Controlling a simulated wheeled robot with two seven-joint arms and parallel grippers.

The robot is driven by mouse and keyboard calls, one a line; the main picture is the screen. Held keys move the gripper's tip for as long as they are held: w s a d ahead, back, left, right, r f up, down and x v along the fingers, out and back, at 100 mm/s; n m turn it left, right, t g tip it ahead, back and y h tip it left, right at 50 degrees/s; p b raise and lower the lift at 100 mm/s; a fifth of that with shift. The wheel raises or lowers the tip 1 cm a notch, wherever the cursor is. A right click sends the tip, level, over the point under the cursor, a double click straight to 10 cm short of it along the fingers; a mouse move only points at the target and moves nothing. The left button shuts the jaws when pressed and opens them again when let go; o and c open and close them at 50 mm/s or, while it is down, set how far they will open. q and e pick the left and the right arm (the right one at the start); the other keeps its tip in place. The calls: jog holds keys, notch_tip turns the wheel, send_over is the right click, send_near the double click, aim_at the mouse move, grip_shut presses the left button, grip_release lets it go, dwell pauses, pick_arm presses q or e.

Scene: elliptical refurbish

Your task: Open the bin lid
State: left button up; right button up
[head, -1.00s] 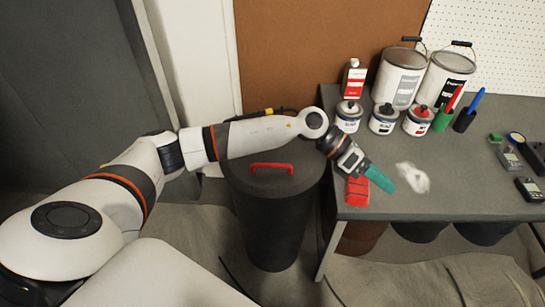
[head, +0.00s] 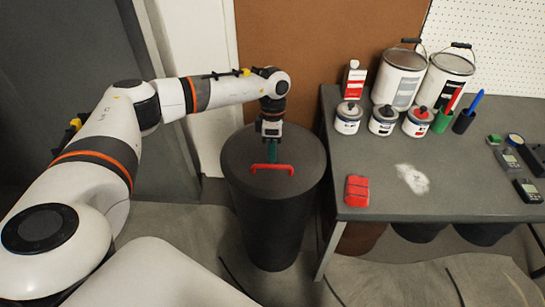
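The bin (head: 272,228) is a dark grey cylinder on the floor, left of the table. Its round dark lid (head: 236,165) lies flat on top and is closed. A red handle (head: 272,168) arches over the front half of the lid. My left gripper (head: 272,158) points down just above and behind the handle, with its green fingers seen edge-on. I cannot tell whether the fingers touch the handle or how far apart they are. My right gripper is not in view.
The grey table (head: 420,205) stands to the right of the bin. It holds a red block (head: 357,191), paint cans (head: 399,78), small jars (head: 348,117) and handheld devices (head: 528,190). A brown board (head: 290,45) and a white door frame (head: 200,125) are behind.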

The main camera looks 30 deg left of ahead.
pick_arm(q)
jog(key=shift+s+d+f, duration=0.1)
jog(key=shift+s+f, duration=0.05)
jog(key=shift+f, duration=0.7)
jog(key=shift+s+d+f, duration=0.1)
jog(key=shift+f, duration=0.75)
grip_shut()
